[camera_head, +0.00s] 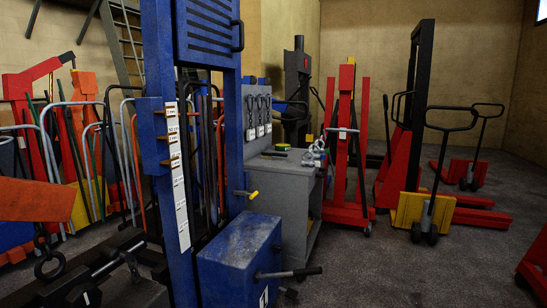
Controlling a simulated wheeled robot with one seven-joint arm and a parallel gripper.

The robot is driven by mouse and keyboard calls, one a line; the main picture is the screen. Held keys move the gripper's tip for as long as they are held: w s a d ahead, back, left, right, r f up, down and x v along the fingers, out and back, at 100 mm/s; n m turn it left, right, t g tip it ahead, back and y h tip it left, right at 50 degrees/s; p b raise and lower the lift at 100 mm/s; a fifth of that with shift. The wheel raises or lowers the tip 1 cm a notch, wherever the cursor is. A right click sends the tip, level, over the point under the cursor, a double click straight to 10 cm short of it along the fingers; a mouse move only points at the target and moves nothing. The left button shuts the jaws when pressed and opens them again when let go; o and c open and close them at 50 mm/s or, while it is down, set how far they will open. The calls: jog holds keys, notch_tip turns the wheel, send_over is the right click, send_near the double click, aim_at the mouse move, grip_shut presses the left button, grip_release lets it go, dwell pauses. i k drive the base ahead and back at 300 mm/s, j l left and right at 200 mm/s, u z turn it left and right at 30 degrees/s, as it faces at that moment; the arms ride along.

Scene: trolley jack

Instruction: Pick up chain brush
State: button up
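I cannot make out a chain brush for certain. Small items lie on top of the grey cabinet (288,186), right of the blue press frame. One is a dark, flat item (274,153) at the left of the cabinet top. Another small, dark item with a yellow-green end (282,147) lies just behind it. Either is too small to name. A cluster of pale metal and blue items (316,155) sits at the cabinet's right edge. My gripper is not in view.
The blue press frame (159,170) and its blue box (240,258), with a black-handled lever (288,273), stand in front of the cabinet. An orange beam (35,199) with a dark chain reaches in at left. Red lifts and a yellow-fronted trolley (420,211) stand right.

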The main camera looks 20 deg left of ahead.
aim_at(265, 155)
jog(key=i+z, duration=0.2)
jog(key=i, duration=1.5)
jog(key=i+u, duration=0.25)
jog(key=i, duration=0.2)
jog(key=i+l+u, duration=0.25)
jog(key=i, duration=0.15)
jog(key=i+l+u, duration=0.25)
jog(key=i, duration=0.2)
jog(key=i+l+u, duration=0.2)
jog(key=u, duration=0.2)
jog(key=i+l+u, duration=0.55)
jog(key=u, duration=0.25)
jog(key=i+l+u, duration=0.15)
jog(key=l+u, duration=0.25)
jog(key=l, duration=0.15)
jog(key=i+l+u, duration=0.1)
jog(key=l+u, duration=0.1)
jog(key=l, duration=0.2)
jog(key=i+l, duration=0.6)
jog(key=i, duration=0.25)
